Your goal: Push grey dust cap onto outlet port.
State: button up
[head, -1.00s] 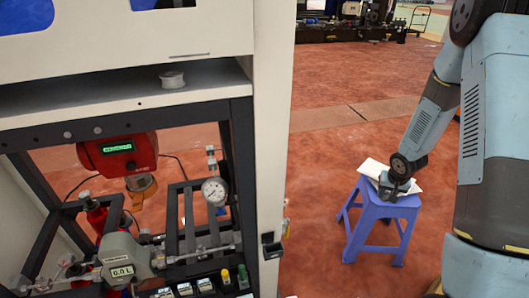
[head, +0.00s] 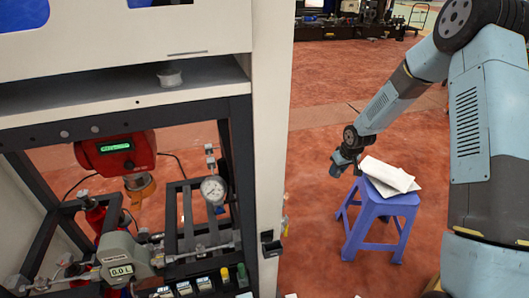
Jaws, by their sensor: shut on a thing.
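My gripper (head: 338,170) is at the end of my arm, beside and above the left edge of a purple stool. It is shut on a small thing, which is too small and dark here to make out. I cannot pick out the grey dust cap for certain. The dispenser rig stands at the left in a dark frame, with a grey meter (head: 123,262) reading 0.0 L, pipe fittings and a round gauge (head: 213,190). I cannot tell which fitting is the outlet port.
White papers or cloths (head: 388,176) lie on the purple stool (head: 376,211). A red unit (head: 117,151) hangs in the rig, and a whitish roll (head: 170,78) sits on the shelf above. The cabinet's upright edge (head: 270,110) stands between rig and stool. Red floor is open behind.

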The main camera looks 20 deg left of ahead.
jog(key=s+a+r+n+g, duration=0.1)
jog(key=a+n, duration=0.2)
jog(key=a, duration=0.6)
jog(key=s+a+r+n+g+y, duration=0.1)
jog(key=a+n, duration=0.3)
jog(key=a, duration=0.6)
jog(key=s+a+r+n, duration=0.1)
jog(key=a+r+n, duration=0.2)
jog(key=a, duration=0.7)
jog(key=shift+s+a+r+n+g, duration=0.25)
jog(key=shift+n+g, duration=0.15)
jog(key=shift+n, duration=0.3)
jog(key=shift+f, duration=2.25)
jog(key=shift+s+d, duration=0.1)
jog(key=shift+f, duration=1.4)
jog(key=o, duration=1.1)
jog(key=shift+o, duration=0.2)
